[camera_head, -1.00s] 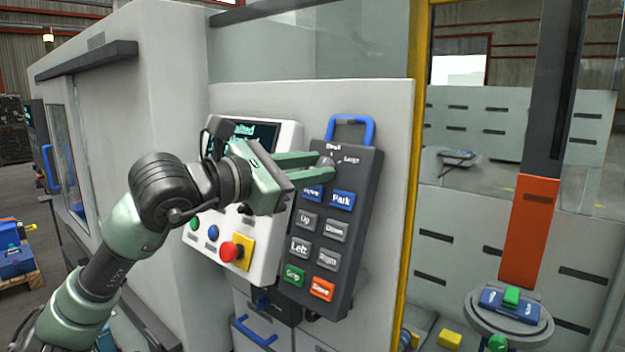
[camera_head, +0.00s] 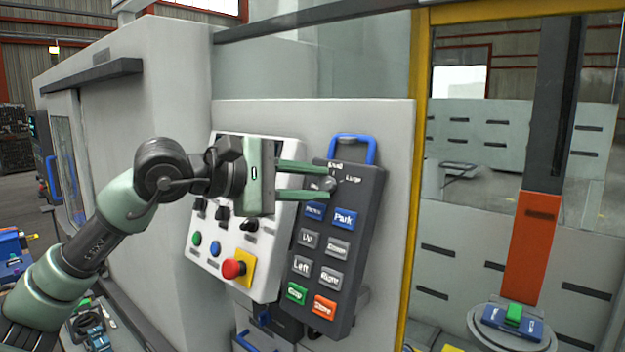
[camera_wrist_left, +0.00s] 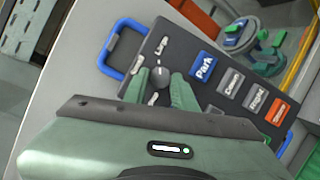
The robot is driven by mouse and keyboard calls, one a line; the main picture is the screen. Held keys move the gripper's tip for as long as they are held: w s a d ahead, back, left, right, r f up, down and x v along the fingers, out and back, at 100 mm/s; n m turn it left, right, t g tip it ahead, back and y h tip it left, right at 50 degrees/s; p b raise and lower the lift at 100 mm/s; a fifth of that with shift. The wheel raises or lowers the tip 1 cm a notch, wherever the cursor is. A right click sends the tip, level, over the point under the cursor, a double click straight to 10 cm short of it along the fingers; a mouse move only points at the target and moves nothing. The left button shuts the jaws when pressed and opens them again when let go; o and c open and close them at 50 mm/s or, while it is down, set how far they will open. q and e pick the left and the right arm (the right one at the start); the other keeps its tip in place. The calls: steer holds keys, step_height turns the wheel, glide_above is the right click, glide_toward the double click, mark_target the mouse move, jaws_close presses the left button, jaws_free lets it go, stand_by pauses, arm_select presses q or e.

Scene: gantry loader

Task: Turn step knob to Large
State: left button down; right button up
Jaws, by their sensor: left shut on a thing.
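The step knob (camera_head: 328,184) is a small round grey knob near the top of a dark pendant (camera_head: 350,262). The label Small is printed above it and Large to its upper right. My left gripper (camera_head: 325,182) is shut on the knob, one finger above and one below in the head view. In the left wrist view the knob (camera_wrist_left: 159,76) sits between the two green fingertips (camera_wrist_left: 160,88), with a light mark on its face. I cannot tell exactly which label the knob's mark points at. My right gripper is not in view.
The pendant has a blue handle (camera_head: 352,148) on top and several buttons below the knob. Left of it is a white control panel (camera_head: 212,262) with a red emergency button (camera_head: 233,268). A yellow post (camera_head: 413,190) and an orange-black column (camera_head: 535,235) stand to the right.

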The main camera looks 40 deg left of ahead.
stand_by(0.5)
arm_select(q)
steer(key=c, duration=1.1)
jaws_free()
steer(key=shift+s+a, duration=0.1)
steer(key=b+v, duration=0.5)
steer(key=v, duration=0.2)
steer(key=shift+s+a+r+b, duration=0.1)
steer(key=shift+s+b, duration=0.15)
steer(key=shift+b, duration=0.1)
